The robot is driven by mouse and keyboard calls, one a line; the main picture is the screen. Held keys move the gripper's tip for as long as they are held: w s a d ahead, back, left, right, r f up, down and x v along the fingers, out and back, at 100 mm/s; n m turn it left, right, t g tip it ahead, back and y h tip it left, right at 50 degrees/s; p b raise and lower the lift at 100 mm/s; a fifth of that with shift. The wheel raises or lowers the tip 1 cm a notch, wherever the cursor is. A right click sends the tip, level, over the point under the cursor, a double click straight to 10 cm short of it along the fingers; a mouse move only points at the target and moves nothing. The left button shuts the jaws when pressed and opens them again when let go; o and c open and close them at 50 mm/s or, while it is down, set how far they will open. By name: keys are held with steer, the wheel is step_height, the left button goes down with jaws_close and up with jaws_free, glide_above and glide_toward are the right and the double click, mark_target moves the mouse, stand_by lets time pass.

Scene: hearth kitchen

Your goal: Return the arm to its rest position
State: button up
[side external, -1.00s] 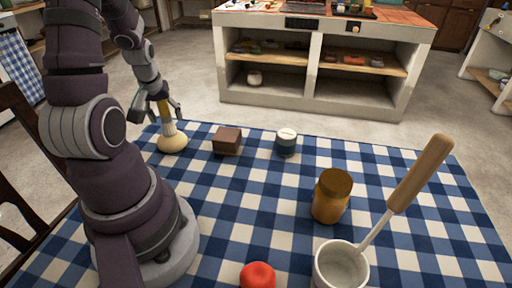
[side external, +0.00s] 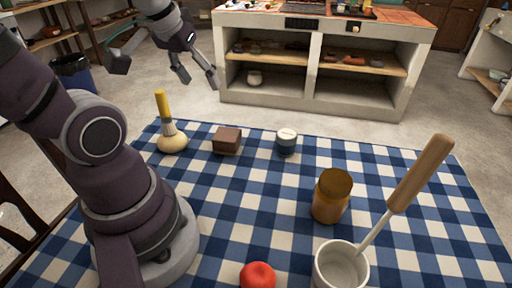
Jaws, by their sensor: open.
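My gripper (side external: 165,72) is at the upper left, raised well above the table's far left corner. Its fingers are spread open and nothing is between them. My arm rises from its base at the left of the table. Below the gripper, a brush with a yellow handle (side external: 162,105) stands upright in or on a rounded cream object (side external: 172,144); I cannot tell how they join. The gripper is clear of both.
A stone counter (side external: 318,104) stands behind.

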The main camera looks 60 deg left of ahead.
steer(key=d+m+t+h, duration=0.1)
steer(key=d+m+h, duration=0.1)
steer(key=d+m, duration=0.4)
steer(key=d, duration=0.3)
steer(key=shift+d+r+m, duration=0.25)
steer(key=shift+d+m, duration=0.05)
steer(key=shift+d, duration=0.1)
